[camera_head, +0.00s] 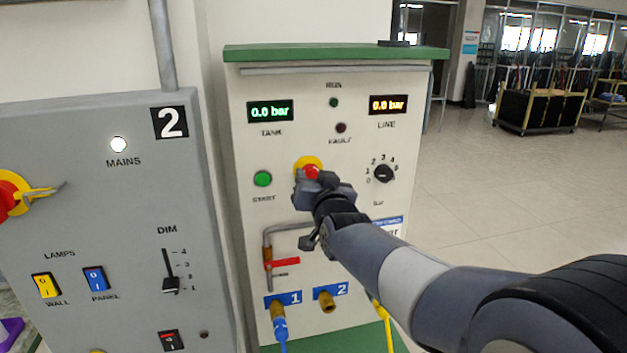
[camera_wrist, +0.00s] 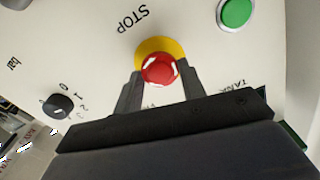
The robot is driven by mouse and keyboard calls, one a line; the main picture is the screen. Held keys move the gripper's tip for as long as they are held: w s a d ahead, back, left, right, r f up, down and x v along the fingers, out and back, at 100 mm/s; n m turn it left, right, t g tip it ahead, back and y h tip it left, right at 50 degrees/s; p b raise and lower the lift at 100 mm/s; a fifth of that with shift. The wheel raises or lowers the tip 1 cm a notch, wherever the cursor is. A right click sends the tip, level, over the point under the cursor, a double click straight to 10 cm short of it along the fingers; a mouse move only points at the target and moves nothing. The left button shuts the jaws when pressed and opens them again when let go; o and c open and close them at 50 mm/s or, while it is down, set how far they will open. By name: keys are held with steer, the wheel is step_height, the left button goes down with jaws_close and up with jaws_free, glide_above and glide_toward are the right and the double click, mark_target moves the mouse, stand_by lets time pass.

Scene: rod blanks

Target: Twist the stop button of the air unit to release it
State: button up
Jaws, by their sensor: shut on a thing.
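The air unit (camera_head: 240,130) is a cream cabinet with a green top. Its red stop button (camera_wrist: 158,69) sits on a yellow collar (camera_wrist: 160,45) beside the word STOP in the wrist view. In the head view the red button (camera_head: 311,172) shows just above my gripper. My gripper (camera_wrist: 160,80) has one finger on each side of the red button and is shut on it. In the head view my gripper (camera_head: 312,182) covers the lower part of the button. The TANK and LINE displays (camera_head: 388,104) both read 0.0 bar.
A green START button (camera_head: 263,179) is left of the stop button and a black bar knob (camera_head: 383,173) is right. Below are a red-handled valve (camera_head: 285,261) and outlets 1 and 2 (camera_head: 327,303). A grey panel (camera_head: 130,205) stands at left.

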steer(key=shift+f+b, duration=0.1)
steer(key=shift+b, duration=0.25)
steer(key=m+b, duration=0.3)
steer(key=shift+s+b, duration=0.1)
steer(key=shift+b, duration=0.3)
steer(key=shift+r+m+b, duration=0.15)
steer(key=shift+m+b, duration=0.6)
steer(key=shift+m, duration=0.4)
steer(key=shift+r+m+b, duration=0.15)
steer(key=shift+m+b, duration=0.55)
steer(key=shift+m, duration=0.45)
steer(key=o, duration=0.6)
steer(key=shift+c, duration=0.2)
steer(key=o, duration=0.4)
steer(key=shift+f, duration=0.2)
steer(key=shift+p+v, duration=0.3)
steer(key=shift+v, duration=5)
